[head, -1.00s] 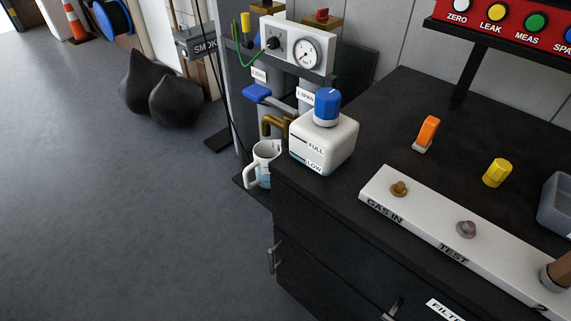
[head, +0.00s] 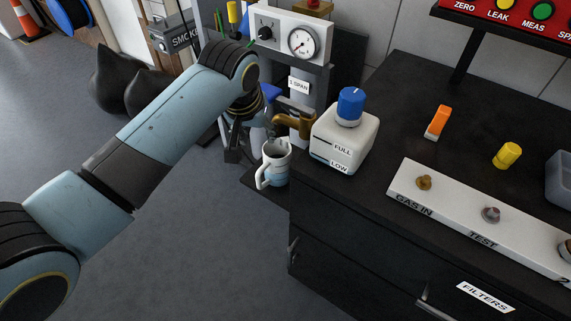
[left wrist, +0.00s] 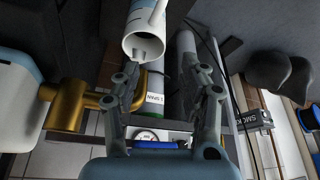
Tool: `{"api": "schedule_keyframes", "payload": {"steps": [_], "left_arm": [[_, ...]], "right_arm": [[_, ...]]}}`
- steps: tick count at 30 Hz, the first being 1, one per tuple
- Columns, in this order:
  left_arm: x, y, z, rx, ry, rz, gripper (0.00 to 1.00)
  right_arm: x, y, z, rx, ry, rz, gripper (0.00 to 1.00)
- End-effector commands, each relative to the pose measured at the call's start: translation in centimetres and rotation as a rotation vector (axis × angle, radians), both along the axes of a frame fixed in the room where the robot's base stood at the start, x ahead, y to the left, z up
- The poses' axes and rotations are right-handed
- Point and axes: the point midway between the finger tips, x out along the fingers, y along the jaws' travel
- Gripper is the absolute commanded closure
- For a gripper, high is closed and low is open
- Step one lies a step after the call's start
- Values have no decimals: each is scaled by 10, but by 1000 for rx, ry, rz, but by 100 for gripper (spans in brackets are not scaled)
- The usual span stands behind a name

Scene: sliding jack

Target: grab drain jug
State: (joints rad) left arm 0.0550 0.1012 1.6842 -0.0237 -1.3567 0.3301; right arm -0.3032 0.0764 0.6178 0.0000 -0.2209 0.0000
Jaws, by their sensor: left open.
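The drain jug (head: 274,166) is white with a blue-grey lower part and a handle on its left. It stands upright below the brass tap (head: 293,122), on a low dark ledge left of the black cabinet. My left gripper (head: 236,152) is left of the jug and apart from it, partly hidden behind my wrist. In the left wrist view the jug (left wrist: 145,45) shows upside down at the top, with its open mouth facing the camera. My left gripper (left wrist: 167,90) has its fingers spread there, with nothing held between them. My right gripper is not in view.
A white tank (head: 345,140) with a blue cap stands on the cabinet top (head: 400,110), just right of the jug. A gauge panel (head: 292,38) stands behind the tap. Black sacks (head: 115,80) lie at left. The grey floor at front left is open.

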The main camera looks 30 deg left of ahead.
Motion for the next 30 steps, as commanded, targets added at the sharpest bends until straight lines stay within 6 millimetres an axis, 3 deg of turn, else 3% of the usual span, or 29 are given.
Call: {"api": "schedule_keyframes", "payload": {"steps": [6,14,21,30], "left_arm": [[15,4,-31,-1,-1,1,57],[24,7,-54,0,-3,0,57],[37,11,-89,0,-2,0,57],[40,12,-97,-1,-4,-1,57]], "right_arm": [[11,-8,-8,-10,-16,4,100],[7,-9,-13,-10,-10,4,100],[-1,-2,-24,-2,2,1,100],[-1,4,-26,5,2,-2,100]]}}
